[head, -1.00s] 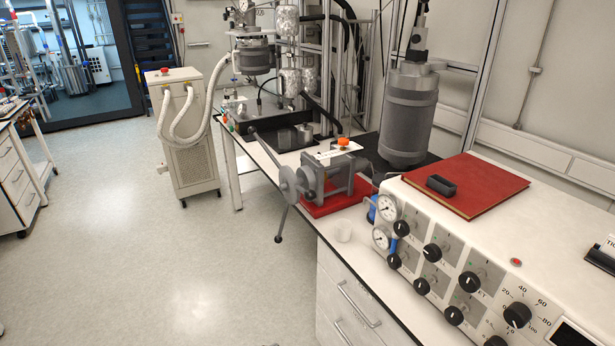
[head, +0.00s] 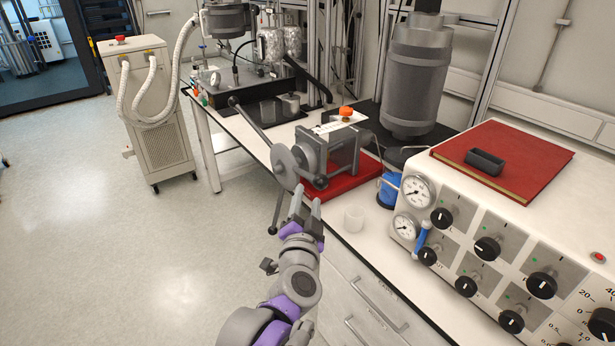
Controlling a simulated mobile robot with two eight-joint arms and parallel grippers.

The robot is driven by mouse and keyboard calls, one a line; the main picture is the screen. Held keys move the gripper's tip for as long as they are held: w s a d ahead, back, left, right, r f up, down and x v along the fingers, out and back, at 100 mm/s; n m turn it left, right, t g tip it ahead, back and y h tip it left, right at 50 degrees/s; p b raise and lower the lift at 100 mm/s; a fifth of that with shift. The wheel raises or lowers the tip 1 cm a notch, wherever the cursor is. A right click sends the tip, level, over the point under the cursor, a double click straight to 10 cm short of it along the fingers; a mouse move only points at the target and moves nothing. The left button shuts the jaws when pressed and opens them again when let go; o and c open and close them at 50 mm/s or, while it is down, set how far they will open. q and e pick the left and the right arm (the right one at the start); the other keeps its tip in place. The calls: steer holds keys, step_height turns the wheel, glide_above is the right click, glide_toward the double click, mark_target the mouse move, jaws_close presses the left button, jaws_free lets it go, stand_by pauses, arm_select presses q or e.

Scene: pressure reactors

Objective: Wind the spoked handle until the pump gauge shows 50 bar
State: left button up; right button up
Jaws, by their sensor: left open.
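The spoked handle (head: 285,167) is a grey hub with long dark rods, one pointing up-left and one down. It sits on the left face of the grey pump (head: 343,160), which stands on a red base (head: 343,188). My left gripper (head: 306,198) is open and empty, with its fingers pointing up just below the hub in the picture. I cannot tell whether it touches the handle. Two round white gauges, an upper (head: 418,191) and a lower (head: 405,227), are on the control box; their readings are too small to tell. My right gripper is out of view.
The control box (head: 520,232) with black knobs fills the right and carries a red book (head: 535,165). A white wheeled unit (head: 150,120) with hoses stands at the left. The floor left of the bench is clear.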

mark_target(311, 177)
arm_select(q)
steer(key=w, duration=0.8)
steer(key=shift+w+d, duration=0.4)
jaws_close()
stand_by(0.9)
